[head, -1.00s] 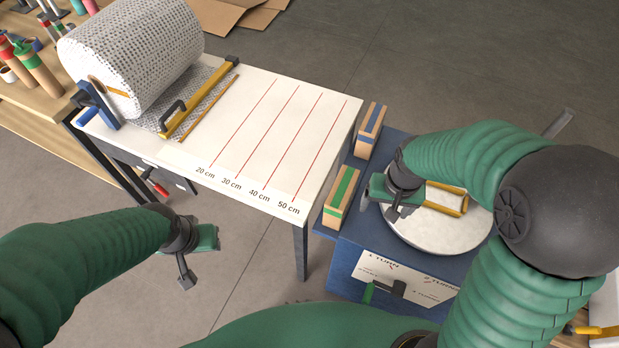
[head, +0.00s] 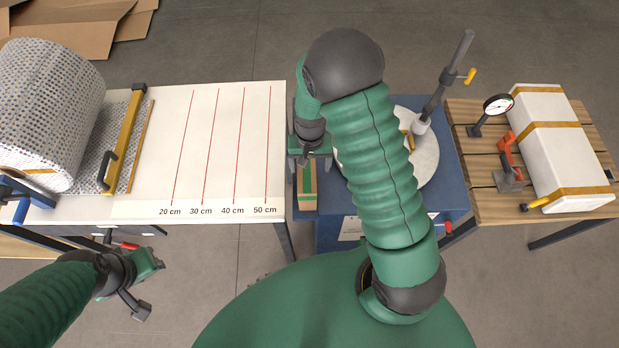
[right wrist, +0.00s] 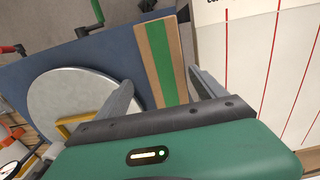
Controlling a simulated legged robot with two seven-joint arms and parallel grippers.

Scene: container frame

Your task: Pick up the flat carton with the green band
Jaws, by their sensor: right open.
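The flat carton with the green band (head: 308,196) is brown and lies at the left edge of the blue bench, partly hidden by my right gripper. In the right wrist view the carton (right wrist: 160,52) appears between and beyond the two fingers. My right gripper (head: 308,158) is open and empty over the carton's far part; the right wrist view also shows its fingers (right wrist: 160,82), apart with no visible contact.
The blue bench (head: 330,232) carries a round grey turntable (head: 428,160) with an upright post (head: 445,85), right of the carton. A white marked table (head: 225,150) with a large roll (head: 48,110) stands close on the left. A slatted table (head: 480,185) is at the right.

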